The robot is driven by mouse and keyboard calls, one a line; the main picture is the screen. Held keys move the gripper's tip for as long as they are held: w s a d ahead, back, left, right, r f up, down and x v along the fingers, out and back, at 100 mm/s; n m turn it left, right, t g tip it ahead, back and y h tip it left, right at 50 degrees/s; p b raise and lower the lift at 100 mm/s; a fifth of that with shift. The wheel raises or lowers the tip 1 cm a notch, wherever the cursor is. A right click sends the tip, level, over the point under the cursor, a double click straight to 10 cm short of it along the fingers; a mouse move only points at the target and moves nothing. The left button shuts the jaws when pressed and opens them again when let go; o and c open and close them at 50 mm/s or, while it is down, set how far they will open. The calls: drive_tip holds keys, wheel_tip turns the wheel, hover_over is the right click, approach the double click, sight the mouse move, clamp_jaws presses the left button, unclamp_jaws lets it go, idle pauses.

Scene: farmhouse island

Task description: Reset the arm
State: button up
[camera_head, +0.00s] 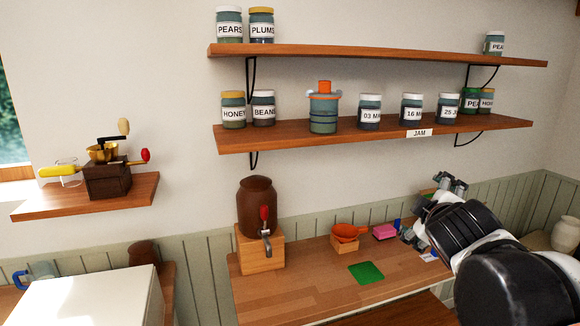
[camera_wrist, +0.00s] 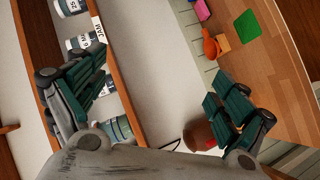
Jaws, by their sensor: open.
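My gripper (camera_head: 446,188) is at the right in the head view, raised in front of the wall above the right part of the wooden counter (camera_head: 310,288). In the wrist view my gripper (camera_wrist: 158,98) has its two green-padded fingers spread wide, with nothing between them but the pale wall behind. My black and white arm reaches in from the lower right of the head view and hides the right end of the counter.
Two wall shelves hold jars; the lower shelf (camera_head: 300,140) has a JAM label. A grinder (camera_head: 107,178) stands on a small left shelf.

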drive_tip(key=s+a+f+m+g+y+b, duration=0.2)
drive_tip(key=s+a+f+m+g+b, duration=0.1)
drive_tip(key=s+f, duration=0.6)
drive_tip(key=s+a+f+m+g+y+b, duration=0.2)
drive_tip(key=s+a+f+m, duration=0.3)
drive_tip(key=s+f, duration=0.4)
wheel_tip(320, 180, down, 6)
drive_tip(key=shift+f+m+g+b, duration=0.1)
drive_tip(key=shift+m+g+b, duration=0.55)
drive_tip(key=shift+b, duration=0.2)
drive_tip(key=shift+s, duration=0.1)
